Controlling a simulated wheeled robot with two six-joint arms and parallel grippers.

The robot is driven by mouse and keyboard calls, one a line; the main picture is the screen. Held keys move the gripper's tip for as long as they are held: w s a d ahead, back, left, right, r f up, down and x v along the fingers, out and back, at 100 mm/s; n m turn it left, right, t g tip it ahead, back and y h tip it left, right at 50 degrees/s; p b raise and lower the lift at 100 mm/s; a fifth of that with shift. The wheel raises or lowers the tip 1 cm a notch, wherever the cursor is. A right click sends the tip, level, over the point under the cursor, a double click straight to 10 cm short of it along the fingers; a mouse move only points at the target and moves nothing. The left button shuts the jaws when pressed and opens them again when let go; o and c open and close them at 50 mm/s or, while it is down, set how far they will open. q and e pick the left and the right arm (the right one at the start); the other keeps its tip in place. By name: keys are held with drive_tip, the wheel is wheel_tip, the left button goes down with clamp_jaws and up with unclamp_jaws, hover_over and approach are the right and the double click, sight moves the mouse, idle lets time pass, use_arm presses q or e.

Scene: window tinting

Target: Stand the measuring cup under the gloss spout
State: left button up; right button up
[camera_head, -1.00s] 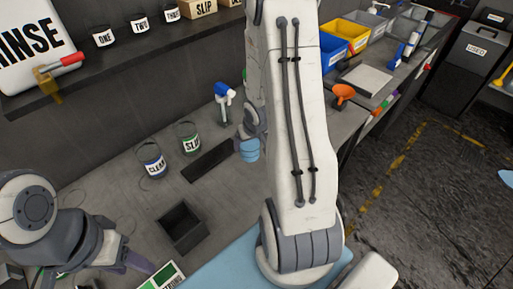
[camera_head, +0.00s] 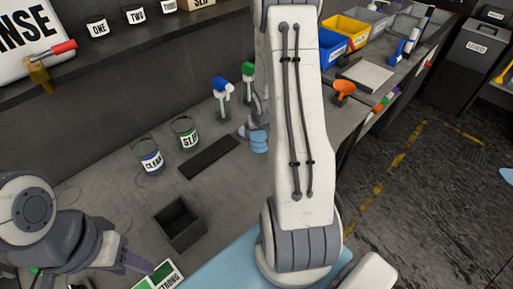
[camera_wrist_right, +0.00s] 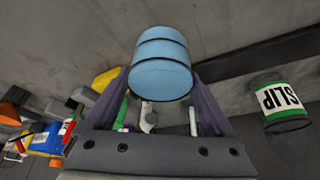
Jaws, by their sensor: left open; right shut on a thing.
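A light-blue banded cup, seemingly the measuring cup (camera_head: 259,143), is held by my right gripper over the back of the bench. In the right wrist view the cup (camera_wrist_right: 163,62) sits between the two fingers of my right gripper (camera_wrist_right: 163,82), which is shut on it. A blue-topped pump bottle (camera_head: 222,98) and a green-topped one (camera_head: 248,82) stand by the back wall, left of my right arm. No gloss label is legible, so I cannot tell which spout is gloss. My left gripper (camera_head: 132,262) is open at the lower left, partly hidden by its arm.
Pots marked CLEAR (camera_head: 149,157) and SLIP (camera_head: 186,134) stand beside a dark flat strip (camera_head: 208,157). An open black box (camera_head: 179,223) is in front. A blue mat (camera_head: 225,268) lies at the front edge. Coloured bins (camera_head: 347,32) are at the right.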

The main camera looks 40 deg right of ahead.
drive_tip(key=shift+w+a+f, duration=0.15)
drive_tip(key=shift+w+f, duration=0.05)
drive_tip(key=shift+w, duration=0.15)
drive_tip(key=shift+f, duration=0.25)
wheel_tip(320, 180, down, 4)
drive_tip(key=shift+r, duration=0.25)
drive_tip(key=shift+f, duration=0.2)
drive_tip(key=o, duration=1.3)
drive_tip(key=shift+c, duration=0.2)
drive_tip(key=shift+r, duration=0.1)
